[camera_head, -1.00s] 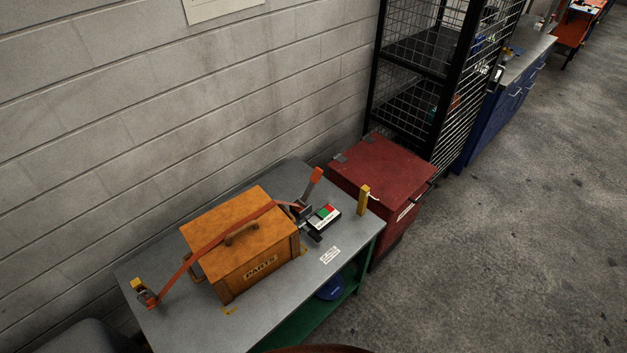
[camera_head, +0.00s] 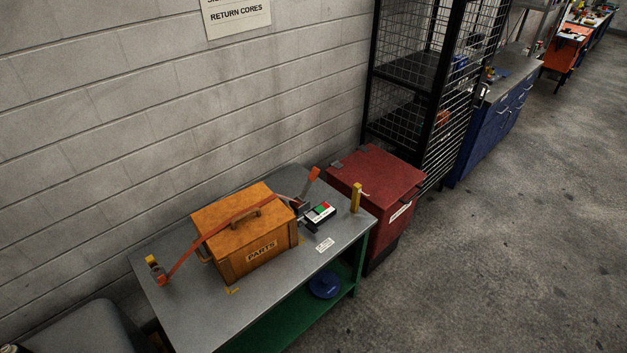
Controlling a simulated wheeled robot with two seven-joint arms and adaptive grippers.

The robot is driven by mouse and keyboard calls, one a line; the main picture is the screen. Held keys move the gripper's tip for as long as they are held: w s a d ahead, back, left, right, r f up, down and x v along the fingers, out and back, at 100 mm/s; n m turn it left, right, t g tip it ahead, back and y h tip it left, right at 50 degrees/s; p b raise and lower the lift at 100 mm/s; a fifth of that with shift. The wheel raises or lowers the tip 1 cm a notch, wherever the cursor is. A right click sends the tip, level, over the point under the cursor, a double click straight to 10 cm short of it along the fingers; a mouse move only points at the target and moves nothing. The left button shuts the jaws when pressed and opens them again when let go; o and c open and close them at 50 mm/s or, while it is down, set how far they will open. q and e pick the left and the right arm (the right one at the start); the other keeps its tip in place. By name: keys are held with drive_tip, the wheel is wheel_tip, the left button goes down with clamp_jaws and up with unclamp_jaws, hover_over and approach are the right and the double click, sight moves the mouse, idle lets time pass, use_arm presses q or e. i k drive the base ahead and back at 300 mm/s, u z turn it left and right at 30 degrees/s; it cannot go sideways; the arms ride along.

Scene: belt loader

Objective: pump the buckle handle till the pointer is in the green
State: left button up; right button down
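A ratchet buckle (camera_head: 301,206) sits on the grey bench at the right end of a wooden parts box (camera_head: 254,249). Its orange-tipped handle (camera_head: 313,174) stands up at a slant. An orange strap (camera_head: 206,237) runs from the buckle over the box to an anchor at the bench's left end. Next to the buckle is a small gauge (camera_head: 320,212) with green, white and red areas; its pointer is too small to read. Neither of my grippers shows, and nothing touches the handle.
The bench top (camera_head: 280,282) has clear room in front of the box. A yellow post (camera_head: 356,198) stands at its right corner. A red cabinet (camera_head: 381,192) and a wire mesh rack are to the right. Open floor (camera_head: 480,270) lies at the right.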

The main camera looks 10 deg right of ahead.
sight(312, 175)
drive_tip(key=i, duration=1.15)
drive_tip(key=u, duration=0.55)
